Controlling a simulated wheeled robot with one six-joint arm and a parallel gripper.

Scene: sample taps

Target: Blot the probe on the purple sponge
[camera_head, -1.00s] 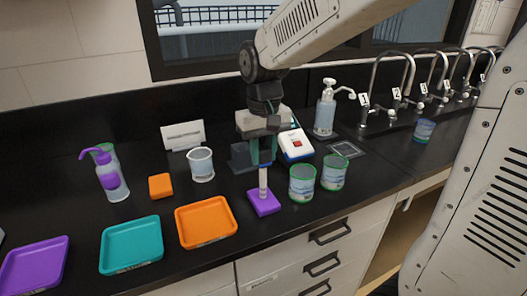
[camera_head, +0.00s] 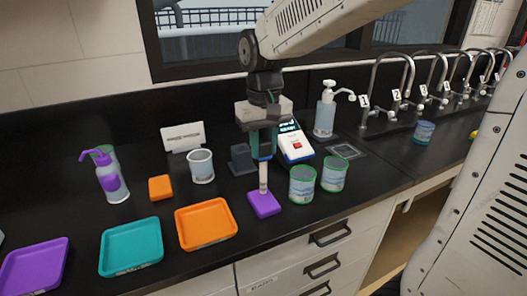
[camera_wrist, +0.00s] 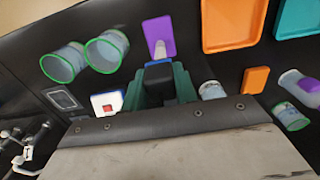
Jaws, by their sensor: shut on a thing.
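The probe (camera_head: 263,175) is a pale rod with a blue band near its top, pointing straight down. My gripper (camera_head: 263,155), with teal fingers, is shut on its upper part. The purple sponge (camera_head: 265,206) lies flat on the black counter under the probe. In the head view the probe's tip overlaps the sponge's far part; I cannot tell whether it touches or hovers just above. In the wrist view the probe (camera_wrist: 160,49) shows in front of the fingers (camera_wrist: 166,85), its tip over the near end of the sponge (camera_wrist: 158,30).
Two green-rimmed beakers (camera_head: 302,186) stand close right of the sponge. An orange tray (camera_head: 207,240) lies to its left, with a teal tray (camera_head: 131,262) beyond. A white meter (camera_head: 294,147) and a dark stand (camera_head: 241,160) are behind. An orange sponge (camera_head: 160,187) and beaker (camera_head: 201,166) stand further left.

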